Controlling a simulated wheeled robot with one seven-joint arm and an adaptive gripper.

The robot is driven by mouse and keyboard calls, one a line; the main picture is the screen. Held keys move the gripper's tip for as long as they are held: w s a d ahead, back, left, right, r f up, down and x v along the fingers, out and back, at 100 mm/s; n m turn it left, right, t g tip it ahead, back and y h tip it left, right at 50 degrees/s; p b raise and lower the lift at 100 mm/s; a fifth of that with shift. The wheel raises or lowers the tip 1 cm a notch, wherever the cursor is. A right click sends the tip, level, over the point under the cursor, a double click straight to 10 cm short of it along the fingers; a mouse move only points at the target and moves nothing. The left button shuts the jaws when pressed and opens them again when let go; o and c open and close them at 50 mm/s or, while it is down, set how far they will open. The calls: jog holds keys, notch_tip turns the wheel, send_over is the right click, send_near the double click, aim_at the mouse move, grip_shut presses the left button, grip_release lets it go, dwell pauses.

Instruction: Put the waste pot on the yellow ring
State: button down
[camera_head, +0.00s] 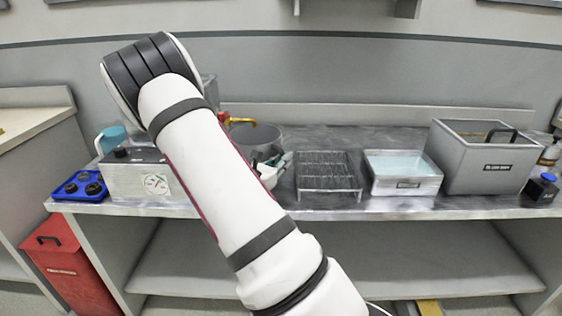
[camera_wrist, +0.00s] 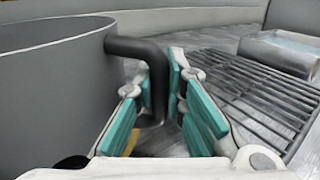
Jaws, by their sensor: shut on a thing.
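The waste pot is a wide grey pot (camera_head: 258,135) on the bench behind my arm. In the wrist view its large grey wall (camera_wrist: 50,90) fills the left side, and its black handle (camera_wrist: 152,62) bends down between my fingers. My gripper (camera_wrist: 172,80), with teal pads, is shut on this handle. In the head view the gripper (camera_head: 277,166) is small and partly hidden by my arm. A yellowish patch (camera_wrist: 155,143) shows below the handle; I cannot tell if it is the yellow ring. The pot's base is hidden, so I cannot tell if it touches the bench.
A dark wire rack (camera_head: 328,172) stands close right of the gripper. Beyond it are a shallow water tray (camera_head: 402,187) and a large grey tank (camera_head: 470,170). A grey box (camera_head: 150,180) and a blue holder (camera_head: 67,190) stand left. A brass tap (camera_head: 238,121) is beside the pot.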

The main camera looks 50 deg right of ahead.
jog(key=shift+f, duration=0.1)
jog(key=c, duration=1.6)
grip_release()
jog(key=shift+c, duration=0.2)
